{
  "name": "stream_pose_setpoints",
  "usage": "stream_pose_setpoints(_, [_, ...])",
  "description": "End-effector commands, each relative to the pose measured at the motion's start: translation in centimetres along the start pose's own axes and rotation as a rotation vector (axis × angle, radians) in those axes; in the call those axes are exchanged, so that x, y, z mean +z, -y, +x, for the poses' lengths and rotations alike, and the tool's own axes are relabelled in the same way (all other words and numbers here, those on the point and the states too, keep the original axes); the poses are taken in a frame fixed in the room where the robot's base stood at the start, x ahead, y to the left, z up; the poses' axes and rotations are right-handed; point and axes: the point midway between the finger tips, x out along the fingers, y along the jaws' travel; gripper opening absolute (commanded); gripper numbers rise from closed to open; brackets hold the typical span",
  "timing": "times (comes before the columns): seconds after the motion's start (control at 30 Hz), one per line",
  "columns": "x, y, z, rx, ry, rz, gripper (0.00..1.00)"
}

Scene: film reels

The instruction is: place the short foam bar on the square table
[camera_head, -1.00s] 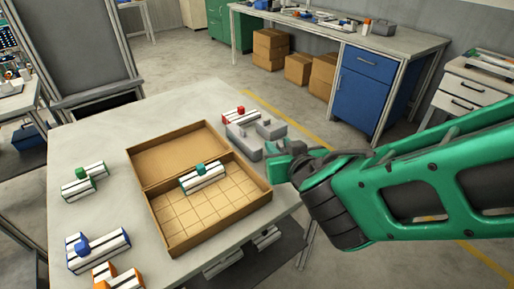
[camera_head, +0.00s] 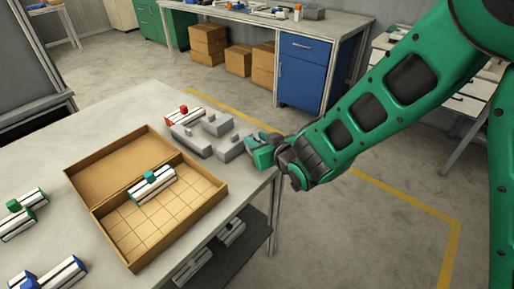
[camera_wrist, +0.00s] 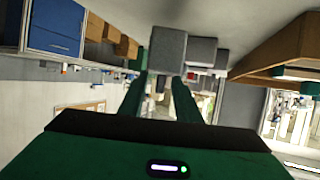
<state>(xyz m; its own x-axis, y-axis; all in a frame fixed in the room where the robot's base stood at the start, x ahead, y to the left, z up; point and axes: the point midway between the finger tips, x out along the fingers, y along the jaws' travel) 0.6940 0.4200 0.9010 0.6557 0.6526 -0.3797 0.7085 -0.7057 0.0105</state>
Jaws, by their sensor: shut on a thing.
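Several grey foam pieces lie at the right end of the near grey-topped table (camera_head: 110,108), by its far edge: a longer one (camera_head: 190,142), a small one (camera_head: 217,124) and the short one (camera_head: 230,149) nearest my gripper. My gripper (camera_head: 257,151) reaches in from the right at that corner. In the wrist view my two fingers (camera_wrist: 162,76) are on either side of a grey block (camera_wrist: 168,48), which I take for the short foam bar. A second grey block (camera_wrist: 203,50) shows beside it. I cannot tell whether the held bar is clear of the tabletop.
An open cardboard box (camera_head: 207,203) with a gridded floor holds a white film piece with a teal knob (camera_head: 152,186). A red-knobbed piece (camera_head: 184,115) lies behind the foam. Blue (camera_head: 55,275) and green (camera_head: 20,220) ones lie left. A workbench (camera_head: 250,20) stands behind.

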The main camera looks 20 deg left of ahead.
Motion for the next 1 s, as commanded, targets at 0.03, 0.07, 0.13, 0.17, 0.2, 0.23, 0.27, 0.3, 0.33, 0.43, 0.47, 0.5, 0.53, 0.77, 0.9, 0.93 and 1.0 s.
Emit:
stream_pose_setpoints(0.03, [0.7, 0.1, 0.2, 0.0, 0.003, -0.001, 0.09])
stream_pose_setpoints(0.07, [1.1, 0.1, 0.4, -0.001, 0.004, -0.002, 0.09])
stream_pose_setpoints(0.13, [2.0, 0.1, 0.8, -0.001, 0.004, -0.002, 0.09])
stream_pose_setpoints(0.17, [2.4, 0.1, 0.9, -0.002, 0.004, -0.002, 0.09])
stream_pose_setpoints(0.2, [2.8, 0.1, 1.1, -0.001, 0.004, -0.001, 0.09])
stream_pose_setpoints(0.23, [2.9, 0.1, 1.1, -0.001, 0.003, -0.001, 0.09])
stream_pose_setpoints(0.27, [3.0, 0.1, 1.2, -0.001, 0.001, -0.001, 0.09])
stream_pose_setpoints(0.3, [3.0, 0.1, 1.2, -0.001, 0.001, 0.0, 0.09])
stream_pose_setpoints(0.33, [3.0, 0.1, 1.2, 0.0, 0.0, 0.0, 0.09])
stream_pose_setpoints(0.43, [3.0, 0.1, 1.2, 0.0, 0.0, 0.0, 0.09])
stream_pose_setpoints(0.47, [3.0, 0.1, 1.2, 0.0, 0.0, 0.0, 0.09])
stream_pose_setpoints(0.5, [3.0, 0.1, 1.2, 0.0, 0.0, 0.0, 0.09])
stream_pose_setpoints(0.53, [3.0, 0.1, 1.2, 0.0, 0.001, 0.0, 0.09])
stream_pose_setpoints(0.77, [3.2, 0.1, 1.3, 0.0, 0.001, 0.0, 0.49])
stream_pose_setpoints(0.9, [3.2, 0.1, 1.3, 0.0, 0.001, 0.0, 0.49])
stream_pose_setpoints(0.93, [3.1, 0.1, 1.3, 0.0, 0.001, 0.0, 0.49])
stream_pose_setpoints(1.0, [3.0, 0.1, 1.2, 0.0, 0.0, 0.0, 0.49])
